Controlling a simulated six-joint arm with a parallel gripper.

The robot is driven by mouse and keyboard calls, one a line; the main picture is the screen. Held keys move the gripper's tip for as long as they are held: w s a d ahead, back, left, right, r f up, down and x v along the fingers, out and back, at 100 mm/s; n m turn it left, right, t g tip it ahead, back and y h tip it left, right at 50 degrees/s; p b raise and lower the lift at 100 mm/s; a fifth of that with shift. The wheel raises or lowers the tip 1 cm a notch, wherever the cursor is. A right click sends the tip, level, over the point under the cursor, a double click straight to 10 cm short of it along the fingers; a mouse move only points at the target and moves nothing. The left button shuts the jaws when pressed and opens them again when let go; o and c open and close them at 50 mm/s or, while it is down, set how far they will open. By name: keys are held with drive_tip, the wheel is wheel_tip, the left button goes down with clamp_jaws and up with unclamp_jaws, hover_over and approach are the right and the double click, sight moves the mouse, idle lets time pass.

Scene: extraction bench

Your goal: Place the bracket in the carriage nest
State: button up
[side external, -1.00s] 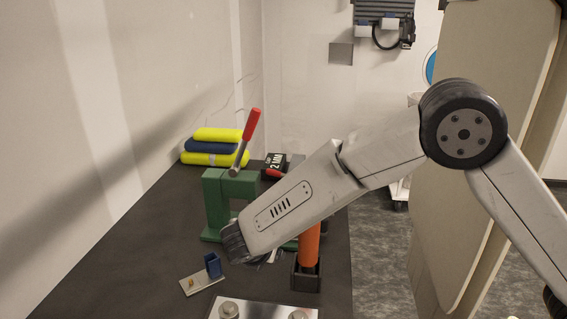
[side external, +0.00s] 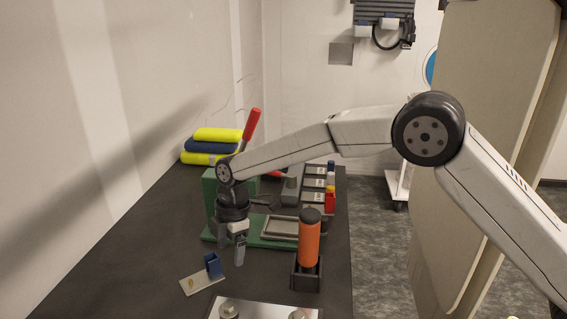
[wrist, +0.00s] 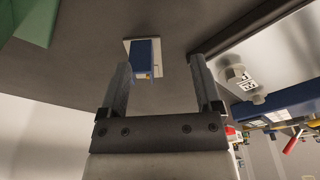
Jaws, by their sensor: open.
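What looks like the bracket, a light grey plate with a blue upright block and a small brass-coloured piece (side external: 199,282), lies on the dark bench in the side view. In the wrist view its blue block (wrist: 146,53) shows beyond the fingers, between the two tips. My gripper (side external: 239,256) points down, open and empty, to the right of the bracket and apart from it; its fingers also show in the wrist view (wrist: 160,64). What looks like the carriage nest, a shallow grey rimmed tray (side external: 268,234), sits on the green press base, partly hidden by the orange cylinder.
The green press (side external: 209,190) with a red lever (side external: 252,124) stands behind my gripper. An orange cylinder (side external: 309,245) stands upright in a black holder to the right. A metal plate with knobs (side external: 262,312) lies in front. Folded cloths (side external: 217,134) are at the back. Bench left is clear.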

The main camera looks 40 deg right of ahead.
sight(207, 259)
drive_tip(key=shift+w+a+r+m+y, duration=0.4)
drive_tip(key=shift+w+a+r+y, duration=0.6)
drive_tip(key=shift+w+r+y, duration=0.3)
drive_tip(key=shift+a+x, duration=0.15)
drive_tip(key=shift+x, duration=1.8)
drive_tip(key=shift+a+x, duration=0.15)
drive_tip(key=shift+x, duration=1.8)
drive_tip(key=shift+s+r, duration=0.1)
clamp_jaws()
